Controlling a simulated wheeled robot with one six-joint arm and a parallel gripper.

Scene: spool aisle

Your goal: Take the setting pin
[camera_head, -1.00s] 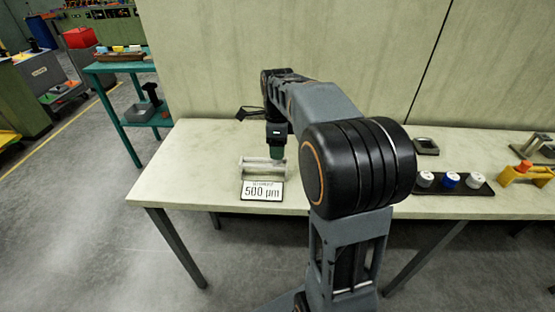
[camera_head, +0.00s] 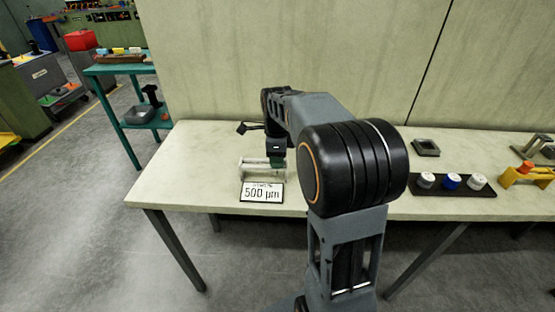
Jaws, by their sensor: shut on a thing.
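My gripper (camera_head: 277,163) points down at the right part of a small pale stand (camera_head: 249,173) on the bench. It is shut on the setting pin, which is too small and too covered by the fingers to make out. A white sign reading "500 µm" (camera_head: 262,192) is at the front of the stand. I cannot tell whether the pin still touches the stand.
The pale workbench (camera_head: 185,185) is clear left of the stand. To the right are a dark tray (camera_head: 450,190) with white and blue capped pieces, a dark square frame (camera_head: 425,147) and a yellow fixture (camera_head: 522,177). A wall stands behind; a teal shelf (camera_head: 118,69) is left.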

